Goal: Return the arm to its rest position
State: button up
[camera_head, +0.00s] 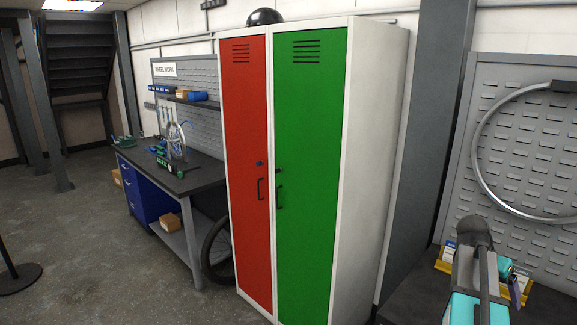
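Part of what looks like my arm (473,270) shows at the lower right, with a dark grey rounded joint on top and light grey and teal parts below. It stands in front of the dark bench top (420,298) at the right. I cannot make out my gripper or its fingers in this view.
A locker with a red door (248,130) and a green door (310,110), both shut, fills the middle. A workbench (195,179) stands behind it to the left. The left floor is mostly clear.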

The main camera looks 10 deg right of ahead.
jog(key=w+a+f+n+t+y, duration=0.1)
jog(key=w+a+f+n, duration=0.25)
jog(key=a+f, duration=0.6)
jog(key=w+a+f+n+y, duration=0.2)
jog(key=w+a+f+n, duration=0.15)
jog(key=a+f, duration=0.6)
jog(key=s+a+f+n+y, duration=0.15)
jog(key=a+f, duration=0.25)
jog(key=a, duration=0.6)
jog(key=s+a+f+n+y, duration=0.15)
jog(key=a+f, duration=0.25)
jog(key=a, duration=0.5)
jog(key=s+a+f+n, duration=0.2)
jog(key=a+f+n, duration=0.15)
jog(key=a, duration=0.65)
jog(key=s+f+g+b, duration=0.6)
jog(key=s+f+b, duration=0.4)
jog(key=s+f, duration=1.6)
notch_tip(320, 180, down, 3)
jog(key=shift+s+d+r+m, duration=0.1)
jog(key=shift+s+d+m, duration=0.05)
jog(key=shift+d+m, duration=0.2)
